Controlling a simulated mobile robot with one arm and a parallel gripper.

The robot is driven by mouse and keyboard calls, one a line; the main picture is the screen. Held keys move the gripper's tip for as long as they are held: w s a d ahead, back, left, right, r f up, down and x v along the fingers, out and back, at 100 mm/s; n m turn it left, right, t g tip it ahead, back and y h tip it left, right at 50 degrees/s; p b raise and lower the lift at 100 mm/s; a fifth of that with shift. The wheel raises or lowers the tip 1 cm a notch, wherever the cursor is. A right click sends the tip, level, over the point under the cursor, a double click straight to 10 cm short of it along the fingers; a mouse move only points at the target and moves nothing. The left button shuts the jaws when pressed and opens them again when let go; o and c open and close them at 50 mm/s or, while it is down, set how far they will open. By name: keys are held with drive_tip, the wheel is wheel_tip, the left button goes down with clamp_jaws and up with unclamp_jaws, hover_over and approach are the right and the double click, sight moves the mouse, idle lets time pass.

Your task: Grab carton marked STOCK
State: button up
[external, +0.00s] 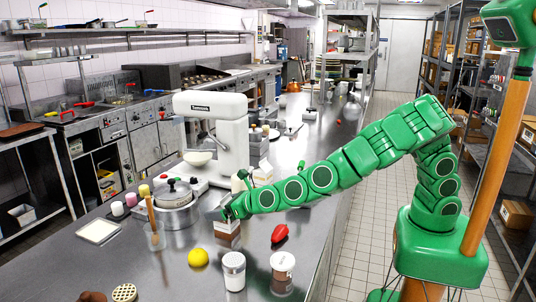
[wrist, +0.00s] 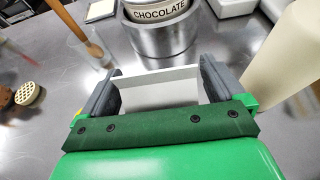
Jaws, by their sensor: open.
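A carton with a white upper part and a brown lower part (external: 228,240) stands on the steel counter, directly below my gripper (external: 228,211). In the wrist view, a white carton top (wrist: 160,88) lies between the two grey fingers of my gripper (wrist: 158,82). The fingers are apart, one on each side of it; I cannot tell whether either touches it. No STOCK marking is readable in either view. The carton's lower part is hidden in the wrist view.
A pot marked CHOCOLATE (wrist: 160,14) stands close beyond the carton. A tall cream-coloured object (wrist: 292,50) is close on the right.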

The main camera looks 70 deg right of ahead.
drive_tip(key=shift+w, duration=0.1)
drive_tip(key=c, duration=1.5)
